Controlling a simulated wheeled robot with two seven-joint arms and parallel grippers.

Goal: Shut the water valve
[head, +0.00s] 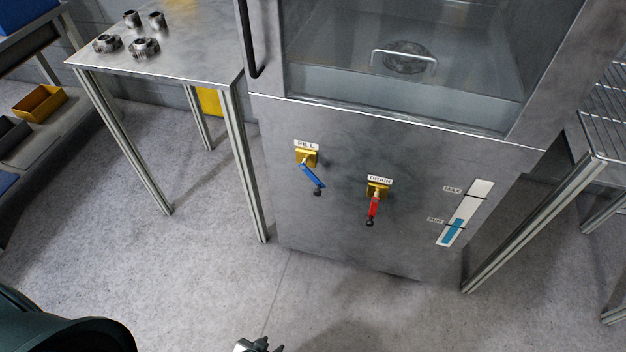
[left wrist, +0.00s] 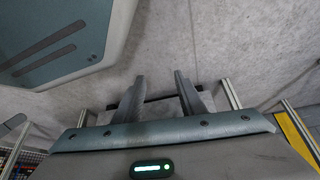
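The grey metal washer cabinet (head: 350,240) has two valves low on its front. The one labelled FILL has a yellow body and a blue lever (head: 312,177) tilted down to the right. The one labelled DRAIN has a red lever (head: 373,208) pointing almost straight down. A level gauge (head: 481,190) marked MAX and MIN shows blue water near the MIN line. My left gripper (head: 260,345) shows only at the bottom edge, below and apart from both valves. In the left wrist view its fingers (left wrist: 160,88) stand apart with nothing between them. My right gripper is not in view.
A steel table (head: 190,50) with several metal gears stands to the left. A wire rack table (head: 606,110) stands to the right. A shelf with a yellow bin (head: 40,103) is at the far left. The floor before the cabinet is clear.

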